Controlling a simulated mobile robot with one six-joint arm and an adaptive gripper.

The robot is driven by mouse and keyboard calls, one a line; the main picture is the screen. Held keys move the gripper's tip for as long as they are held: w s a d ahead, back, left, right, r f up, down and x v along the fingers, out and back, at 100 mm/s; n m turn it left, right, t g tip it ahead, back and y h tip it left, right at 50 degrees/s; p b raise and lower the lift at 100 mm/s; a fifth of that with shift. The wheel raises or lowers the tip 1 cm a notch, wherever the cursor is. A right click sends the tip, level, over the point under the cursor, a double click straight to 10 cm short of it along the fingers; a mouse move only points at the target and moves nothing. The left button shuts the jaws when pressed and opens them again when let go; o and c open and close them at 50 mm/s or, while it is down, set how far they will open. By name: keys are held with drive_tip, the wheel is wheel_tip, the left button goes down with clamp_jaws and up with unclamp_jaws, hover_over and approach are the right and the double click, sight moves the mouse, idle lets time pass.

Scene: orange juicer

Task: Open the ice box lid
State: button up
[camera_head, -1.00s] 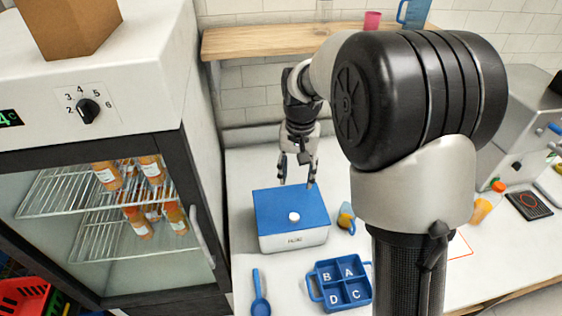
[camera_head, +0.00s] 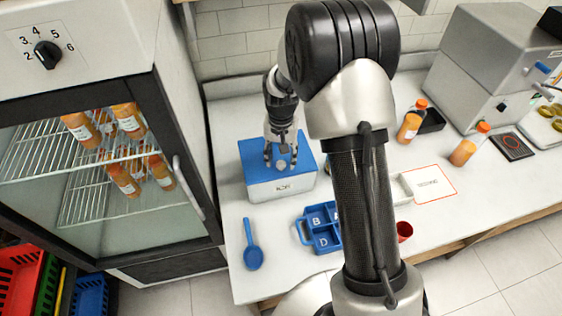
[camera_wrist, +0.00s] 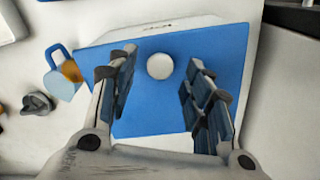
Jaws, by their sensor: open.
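The ice box (camera_head: 284,190) is a white box with a flat blue lid (camera_head: 252,160) and stands on the counter right of the fridge. The lid lies flat on the box. A round white knob (camera_wrist: 160,66) sits on the lid and shows in the wrist view between and just beyond my fingertips. My gripper (camera_head: 281,164) is over the lid with its fingers pointing down. In the wrist view my gripper (camera_wrist: 165,75) is open, one finger on each side of the knob, with gaps on both sides. I cannot tell its exact height above the lid.
A blue scoop (camera_head: 252,245) and a blue lettered tray (camera_head: 303,230) lie in front of the box. The tray is partly hidden by my arm. Juice bottles (camera_head: 463,152) stand at right near a grey machine (camera_head: 480,75). A fridge (camera_head: 190,190) stands close at left.

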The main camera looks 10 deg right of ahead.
drive_tip(key=shift+f, duration=0.95)
clamp_jaws()
